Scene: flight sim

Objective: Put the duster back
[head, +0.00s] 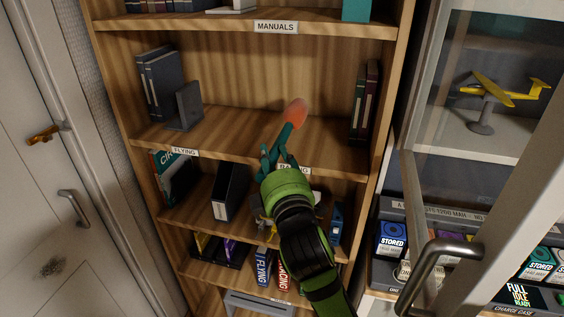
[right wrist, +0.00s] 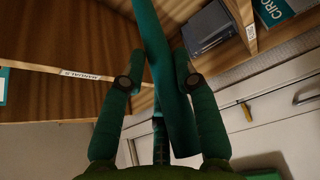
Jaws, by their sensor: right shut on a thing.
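The duster (head: 295,115) has an orange head and a teal handle. My right gripper (head: 277,158) is shut on its handle, and the duster points up and away in front of the bookcase's middle shelf. In the right wrist view the teal handle (right wrist: 166,70) runs between the two fingers of the gripper (right wrist: 160,75). The orange head is not visible in that view. I cannot tell whether the duster touches the shelf. My left gripper is not in view.
The wooden bookcase (head: 401,60) holds dark books (head: 162,85) at the left and binders (head: 365,100) at the right of the middle shelf. The shelf is clear between them. An open glass cabinet door (head: 431,190) stands at the right; a white door (head: 35,200) is at the left.

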